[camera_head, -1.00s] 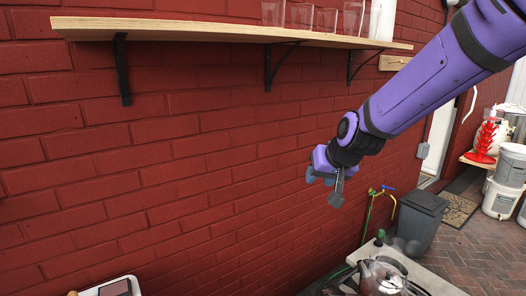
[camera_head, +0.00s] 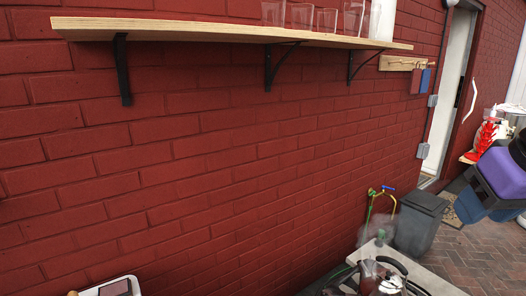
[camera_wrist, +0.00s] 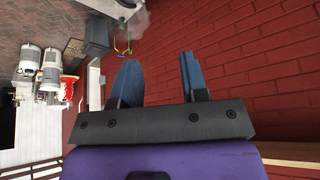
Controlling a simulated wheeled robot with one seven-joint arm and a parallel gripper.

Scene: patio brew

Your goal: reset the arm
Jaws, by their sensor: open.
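A wooden shelf (camera_head: 220,32) with several glasses (camera_head: 301,15) runs along the brick wall. A steaming kettle (camera_head: 380,277) stands on a counter (camera_head: 435,283) at the bottom. A grey bin (camera_head: 418,222) stands beyond it. The wall's middle is clear.

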